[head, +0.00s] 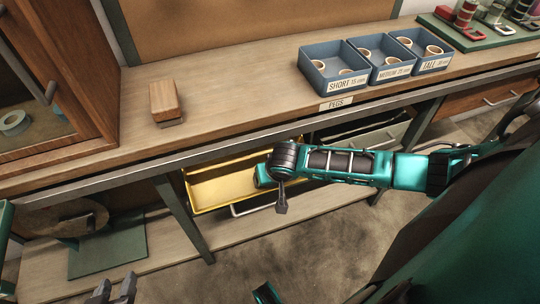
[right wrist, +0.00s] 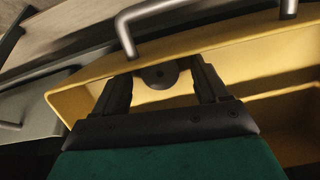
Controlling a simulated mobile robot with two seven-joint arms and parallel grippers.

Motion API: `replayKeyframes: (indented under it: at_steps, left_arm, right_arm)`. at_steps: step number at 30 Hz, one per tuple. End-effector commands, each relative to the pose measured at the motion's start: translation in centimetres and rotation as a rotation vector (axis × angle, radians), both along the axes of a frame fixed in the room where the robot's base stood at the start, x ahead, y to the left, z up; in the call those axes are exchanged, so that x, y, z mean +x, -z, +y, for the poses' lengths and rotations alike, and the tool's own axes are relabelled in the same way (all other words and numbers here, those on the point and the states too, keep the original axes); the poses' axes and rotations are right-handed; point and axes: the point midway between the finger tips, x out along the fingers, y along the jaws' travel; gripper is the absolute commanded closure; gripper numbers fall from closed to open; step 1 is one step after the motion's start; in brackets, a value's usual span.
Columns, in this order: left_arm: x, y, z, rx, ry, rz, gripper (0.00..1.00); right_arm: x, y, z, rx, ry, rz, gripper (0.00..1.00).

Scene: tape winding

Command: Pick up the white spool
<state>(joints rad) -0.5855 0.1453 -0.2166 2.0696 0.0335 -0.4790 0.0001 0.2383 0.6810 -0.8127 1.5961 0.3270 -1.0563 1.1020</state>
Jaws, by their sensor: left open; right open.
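I see no thing that is clearly a white spool. A pale ring-shaped roll (head: 14,122) lies inside the wooden cabinet at the left, and I cannot tell whether it is the spool. My right gripper (head: 281,204) is over the pulled-out yellow drawer (head: 215,185) under the bench, with nothing seen in its jaws. In the right wrist view my right gripper (right wrist: 160,70) has its fingers apart against the yellow drawer (right wrist: 75,96). My left gripper (head: 115,286) is open and empty at the bottom left edge, well away from the roll.
The wooden bench (head: 215,90) holds a wood block (head: 164,99) and blue bins (head: 325,82) marked short, medium and tall, with ring-shaped pieces inside. The wooden cabinet (head: 60,135) stands at the left. A green-based device (head: 108,250) sits on the lower shelf. The bench middle is clear.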

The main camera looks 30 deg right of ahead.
Motion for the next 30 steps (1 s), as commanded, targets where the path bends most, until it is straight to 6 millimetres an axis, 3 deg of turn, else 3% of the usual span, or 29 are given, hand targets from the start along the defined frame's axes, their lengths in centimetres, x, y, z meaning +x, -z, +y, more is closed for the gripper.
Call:
replayKeyframes:
  at_steps: [8,26,30]
  left_arm:
    - [-0.3,0.34,0.04,-0.001,-0.001,0.006,0.57]
    - [-0.38,0.48,0.32,0.01,0.004,0.008,0.57]
    - [-0.39,0.48,0.33,0.01,0.004,0.007,0.57]
  right_arm:
    - [0.18,0.28,-0.02,0.0,0.0,-0.001,0.26]
    - [0.16,0.27,-0.05,0.0,0.0,-0.001,0.84]
    - [0.16,0.27,-0.05,0.0,0.0,-0.001,0.86]
